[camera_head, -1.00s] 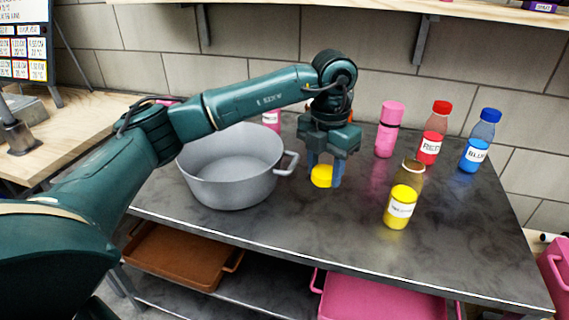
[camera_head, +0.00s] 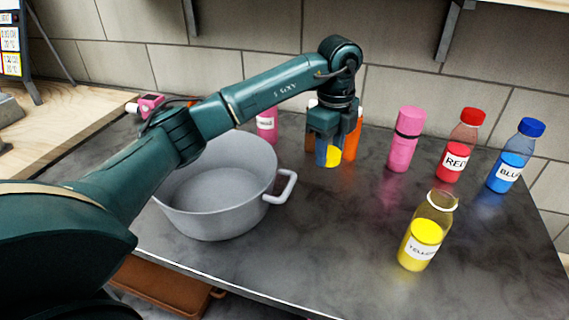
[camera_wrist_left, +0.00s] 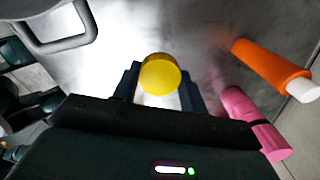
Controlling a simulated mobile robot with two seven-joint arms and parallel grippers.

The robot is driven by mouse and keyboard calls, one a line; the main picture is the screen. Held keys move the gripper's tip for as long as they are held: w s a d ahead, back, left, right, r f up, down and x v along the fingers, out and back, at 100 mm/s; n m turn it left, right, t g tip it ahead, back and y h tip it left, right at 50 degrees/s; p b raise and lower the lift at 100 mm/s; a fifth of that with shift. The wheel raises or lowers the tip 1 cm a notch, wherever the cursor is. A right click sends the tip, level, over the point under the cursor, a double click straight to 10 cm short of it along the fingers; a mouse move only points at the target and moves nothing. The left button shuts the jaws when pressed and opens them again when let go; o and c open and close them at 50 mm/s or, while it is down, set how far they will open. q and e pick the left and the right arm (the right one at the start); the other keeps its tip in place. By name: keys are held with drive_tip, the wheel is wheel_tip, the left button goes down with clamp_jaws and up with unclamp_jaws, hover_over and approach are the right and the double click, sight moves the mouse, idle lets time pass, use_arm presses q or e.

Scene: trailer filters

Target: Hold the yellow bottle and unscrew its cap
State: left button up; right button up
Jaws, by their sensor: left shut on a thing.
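The yellow bottle (camera_head: 423,238) stands upright and uncapped on the dark table, its clear neck open and its lower part filled with yellow. My left gripper (camera_head: 329,155) is shut on the yellow cap (camera_head: 333,156), over the table to the left of the bottle and apart from it. In the left wrist view the cap (camera_wrist_left: 160,74) sits between the fingertips. My right gripper is in neither view.
A grey pot (camera_head: 215,190) stands left of the gripper. A pink bottle (camera_head: 405,140), a red bottle (camera_head: 459,148) and a blue bottle (camera_head: 514,157) stand at the back right. An orange bottle (camera_head: 352,138) is behind the gripper. The table's front middle is clear.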

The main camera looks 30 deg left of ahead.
use_arm(q)
drive_tip(key=shift+w+a+f, duration=0.1)
drive_tip(key=shift+w+f, duration=0.05)
drive_tip(key=shift+f, duration=0.15)
hover_over(324, 193)
wheel_tip(324, 193, down, 5)
drive_tip(key=shift+f, duration=2.2)
drive_tip(key=shift+f, duration=0.15)
drive_tip(key=o, duration=1.1)
